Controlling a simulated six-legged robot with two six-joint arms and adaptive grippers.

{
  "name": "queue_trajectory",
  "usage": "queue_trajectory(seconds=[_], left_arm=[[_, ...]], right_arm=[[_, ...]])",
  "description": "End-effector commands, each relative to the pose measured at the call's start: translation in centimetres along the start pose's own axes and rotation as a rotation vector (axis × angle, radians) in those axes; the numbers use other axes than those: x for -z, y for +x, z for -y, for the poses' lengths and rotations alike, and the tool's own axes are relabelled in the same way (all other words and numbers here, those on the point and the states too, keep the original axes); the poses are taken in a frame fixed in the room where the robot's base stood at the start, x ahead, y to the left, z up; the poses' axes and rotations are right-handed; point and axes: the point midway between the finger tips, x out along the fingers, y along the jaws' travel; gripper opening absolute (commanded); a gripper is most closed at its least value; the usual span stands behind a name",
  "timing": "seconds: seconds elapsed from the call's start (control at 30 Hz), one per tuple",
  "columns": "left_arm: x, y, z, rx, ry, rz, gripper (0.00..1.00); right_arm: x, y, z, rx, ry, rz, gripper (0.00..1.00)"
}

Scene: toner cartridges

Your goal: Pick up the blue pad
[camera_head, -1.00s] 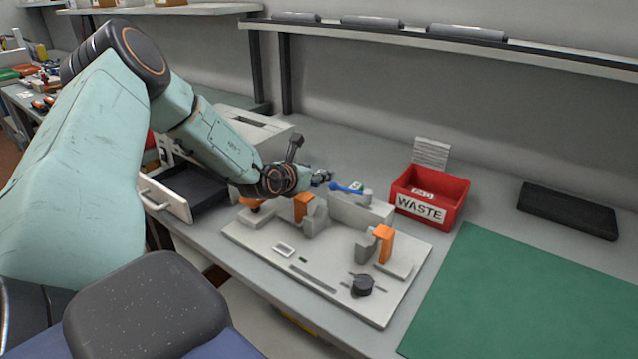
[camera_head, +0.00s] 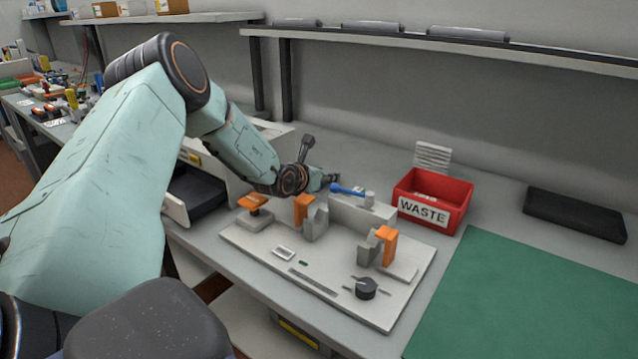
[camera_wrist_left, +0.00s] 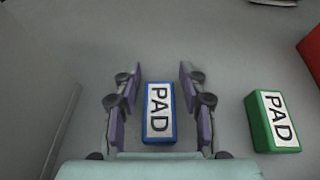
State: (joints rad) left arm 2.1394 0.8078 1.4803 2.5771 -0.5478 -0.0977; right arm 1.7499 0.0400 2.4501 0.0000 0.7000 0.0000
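The blue pad (camera_wrist_left: 158,112), a small blue block with a white label reading PAD, lies on a grey surface in the left wrist view. It sits between the two spread fingers of my left gripper (camera_wrist_left: 157,90), with a gap on each side. That gripper is open and holds nothing. A green pad (camera_wrist_left: 272,122) lies to the right of the blue one. My right gripper is in neither view.
A grey fixture board (camera_head: 255,243) with orange clamps stands in front of my left gripper. A red WASTE bin (camera_head: 455,197) and a green mat (camera_head: 520,295) are to the right. An open drawer (camera_head: 178,208) is left.

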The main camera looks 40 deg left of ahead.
Motion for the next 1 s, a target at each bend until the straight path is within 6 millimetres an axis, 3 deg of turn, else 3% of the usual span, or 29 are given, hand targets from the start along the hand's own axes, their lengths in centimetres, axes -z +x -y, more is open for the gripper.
queue_trajectory(seconds=[0.4,0.63,0.77,1.0], left_arm=[[0.0,0.0,0.0,0.000,0.000,0.000,0.05],[-0.2,-0.1,0.0,0.000,-0.001,0.001,0.05],[-1.7,-0.7,-0.1,-0.001,-0.004,0.003,0.05],[-6.3,-2.6,-0.1,-0.001,-0.004,0.003,0.05]], right_arm=[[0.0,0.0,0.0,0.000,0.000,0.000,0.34],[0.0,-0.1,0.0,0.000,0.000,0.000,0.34],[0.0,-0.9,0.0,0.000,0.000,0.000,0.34],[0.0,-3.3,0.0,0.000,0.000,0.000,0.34]])
